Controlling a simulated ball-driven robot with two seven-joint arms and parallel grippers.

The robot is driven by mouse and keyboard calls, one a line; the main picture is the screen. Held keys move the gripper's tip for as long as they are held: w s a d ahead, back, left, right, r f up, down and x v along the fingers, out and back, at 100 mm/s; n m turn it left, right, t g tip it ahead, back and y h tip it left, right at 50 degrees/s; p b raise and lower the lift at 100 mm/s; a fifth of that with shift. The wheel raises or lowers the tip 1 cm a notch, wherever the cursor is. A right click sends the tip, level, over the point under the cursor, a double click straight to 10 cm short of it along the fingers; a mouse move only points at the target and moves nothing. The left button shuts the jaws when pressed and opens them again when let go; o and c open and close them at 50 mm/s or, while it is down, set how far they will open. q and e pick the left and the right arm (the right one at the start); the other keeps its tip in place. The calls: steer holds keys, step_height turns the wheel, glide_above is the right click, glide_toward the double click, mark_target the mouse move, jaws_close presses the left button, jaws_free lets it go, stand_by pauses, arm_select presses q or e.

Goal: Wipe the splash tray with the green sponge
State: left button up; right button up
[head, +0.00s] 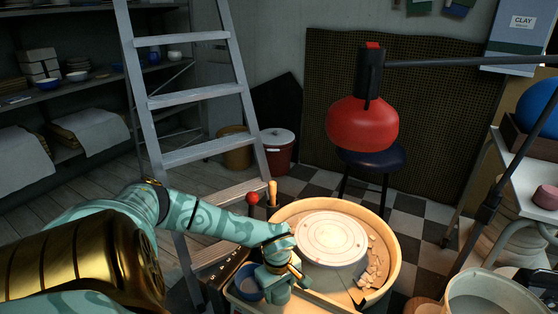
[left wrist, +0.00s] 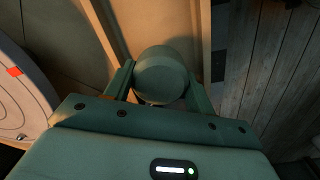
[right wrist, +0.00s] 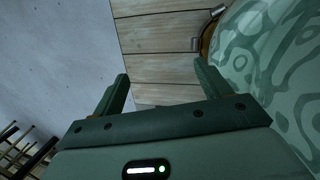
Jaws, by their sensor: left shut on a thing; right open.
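The splash tray (head: 392,250) is a cream basin around the pale round wheel head (head: 332,240). Clay scraps (head: 373,268) lie in its right side. My left gripper (head: 283,268) is at the tray's left front edge, beside the wheel head. In the left wrist view it is shut on a rounded dull green thing (left wrist: 161,74), which looks like the green sponge. In the head view the sponge cannot be made out, and I cannot tell whether it touches the tray. My right gripper (right wrist: 163,88) is open and empty in the right wrist view, away from the tray.
A red lamp (head: 362,122) hangs over the wheel on a dark arm. A stepladder (head: 190,95) stands at the back left. A blue bowl (head: 246,284) is left of my left gripper. A pale bucket (head: 492,297) stands at the front right. A dark stool (head: 370,158) is behind.

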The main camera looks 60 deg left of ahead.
arm_select(q)
steer(key=shift+r+p, duration=0.65)
steer(key=shift+r, duration=0.4)
steer(key=shift+r+p, duration=0.75)
steer(key=shift+r, duration=0.25)
arm_select(e)
steer(key=s+f+m+g+y, duration=0.1)
steer(key=s+f, duration=0.5)
steer(key=s, duration=0.4)
